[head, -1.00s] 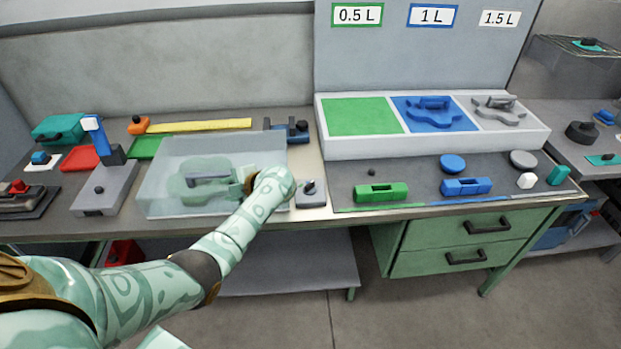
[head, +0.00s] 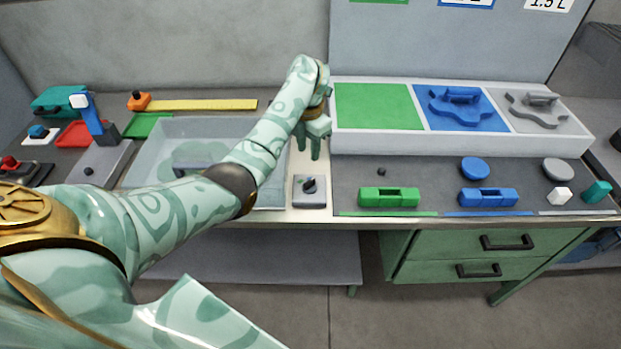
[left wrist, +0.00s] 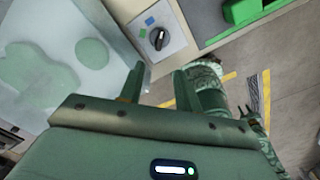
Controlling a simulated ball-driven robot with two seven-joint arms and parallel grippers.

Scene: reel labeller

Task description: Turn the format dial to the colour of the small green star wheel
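The format dial (head: 309,186) is a dark knob on a small grey plate at the front of the bench. In the left wrist view the dial (left wrist: 159,38) has a white pointer mark, with blue and green patches beside it. My left gripper (head: 309,150) hangs fingers down, just behind the dial and apart from it. In the left wrist view its two fingers (left wrist: 158,76) are spread and empty. The green star wheel (left wrist: 40,78) lies under the clear cover, left of the dial; my arm partly hides that area in the head view.
The clear cover (head: 160,140) stands left of the dial. A rack holds a blue star wheel (head: 458,105) and a grey one (head: 540,105); its green compartment (head: 378,107) is empty. A green block (head: 389,197) and blue block (head: 488,198) lie right of the dial.

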